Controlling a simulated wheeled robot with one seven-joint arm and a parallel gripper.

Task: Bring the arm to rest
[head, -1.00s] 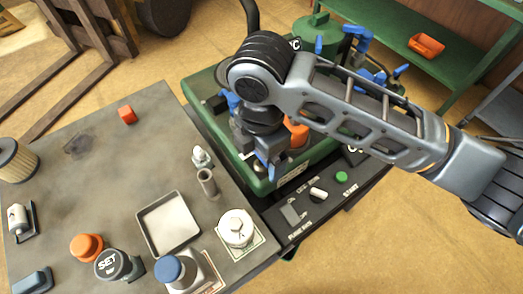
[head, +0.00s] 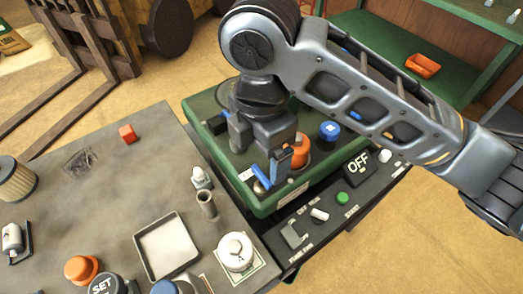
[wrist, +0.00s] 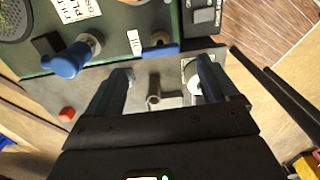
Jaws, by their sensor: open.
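My gripper (head: 268,178) hangs from my arm over the near edge of the green mower deck in the head view, partly hidden by my own wrist. In the wrist view my gripper (wrist: 165,90) has its two blue fingers wide apart with nothing held between them. Beyond the fingers lie the grey tabletop, a small grey cylinder (wrist: 153,92) and a white round item (wrist: 193,80). My arm stretches from the right side of the head view across the deck.
The green deck (head: 205,105) carries an orange knob (head: 299,150) and a blue cap (head: 329,131). The grey table (head: 110,190) holds a tray (head: 167,225), a red cube (head: 127,133) and several parts. A green shelf (head: 400,50) stands behind.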

